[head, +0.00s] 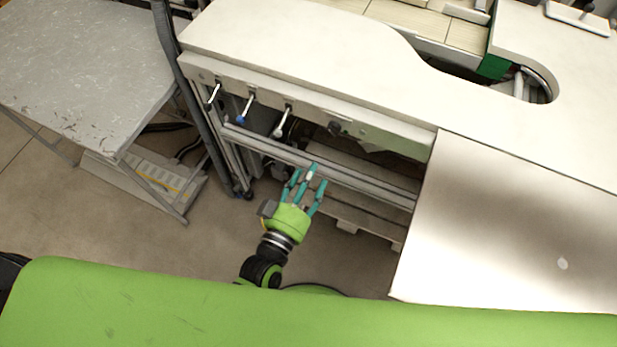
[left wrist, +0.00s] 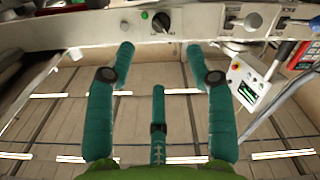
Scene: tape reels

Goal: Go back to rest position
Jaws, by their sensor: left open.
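My left gripper (head: 307,180) is low in front of the workbench's open frame in the head view. Its teal fingers are spread and nothing is between them. In the left wrist view the left gripper (left wrist: 160,65) is also open and empty, with its fingers pointing toward the bench's front panel (left wrist: 60,32). A black knob (left wrist: 161,21) on that panel shows beyond the fingertips. No tape reel can be made out. My right gripper is in neither view.
The white workbench (head: 300,45) spans the top, with levers (head: 248,107) along its front edge. A white panel (head: 500,225) stands out at the right. A grey table (head: 85,75) is at the left. Bare floor (head: 130,225) lies between my green body and the bench.

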